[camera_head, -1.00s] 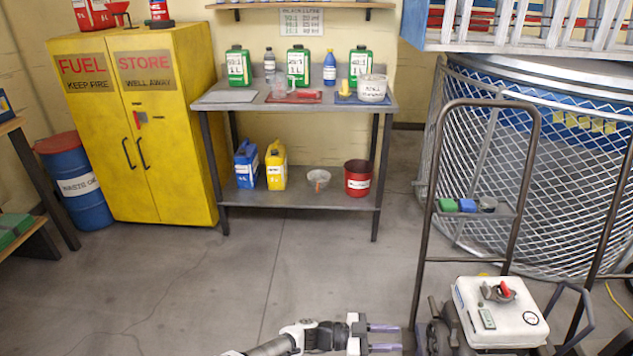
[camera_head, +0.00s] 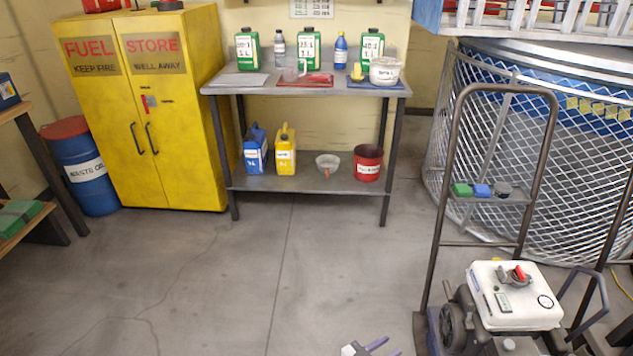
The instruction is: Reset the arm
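My gripper (camera_head: 384,347) shows only at the bottom edge of the head view, left of the wheeled machine. Its two purple-grey fingers stand apart with bare floor between them, so it is open and empty. The rest of my arm is below the picture. The gripper touches nothing that I can see.
A white-topped machine (camera_head: 515,296) on a tube-framed cart (camera_head: 457,165) stands right of my gripper. A metal bench (camera_head: 305,88) with bottles and cans is at the back, beside a yellow fuel cabinet (camera_head: 150,125). A mesh cage (camera_head: 560,150) fills the right. The middle floor is clear.

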